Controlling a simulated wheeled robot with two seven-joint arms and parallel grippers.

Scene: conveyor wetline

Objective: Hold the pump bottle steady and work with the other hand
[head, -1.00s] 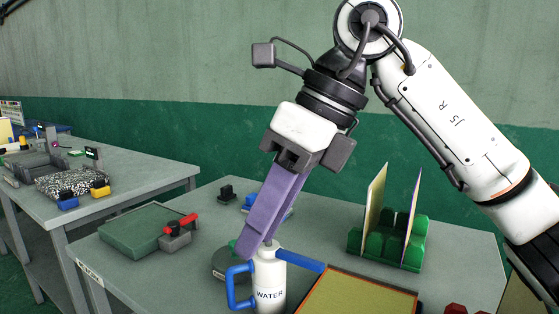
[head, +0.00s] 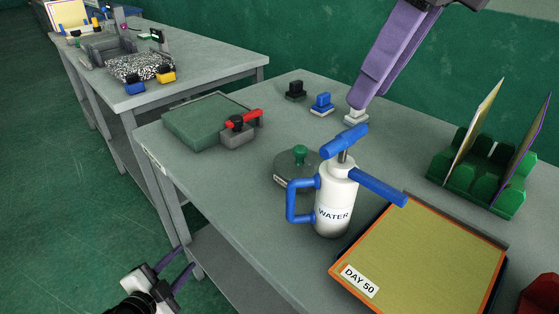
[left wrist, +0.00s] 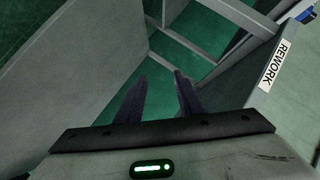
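The white pump bottle (head: 336,213), marked WATER, stands upright on the table with a blue side handle, a blue spout pointing right and a blue pump top (head: 345,142) on a raised stem. My right gripper (head: 359,104) has purple fingers above and behind the bottle, apart from its top; their overlap hides any gap. My left gripper (head: 185,258) is low at the left, off the table's front edge, well away from the bottle. Its fingers are apart and empty, as the left wrist view (left wrist: 160,76) also shows.
An orange-rimmed tray (head: 430,250) marked DAY 50 lies right of the bottle. A round grey item with a green knob (head: 300,155) stands just behind it. A green rack (head: 480,175) holds upright panels. Small blocks (head: 322,104) stand at the back. A green box (head: 207,120) is left.

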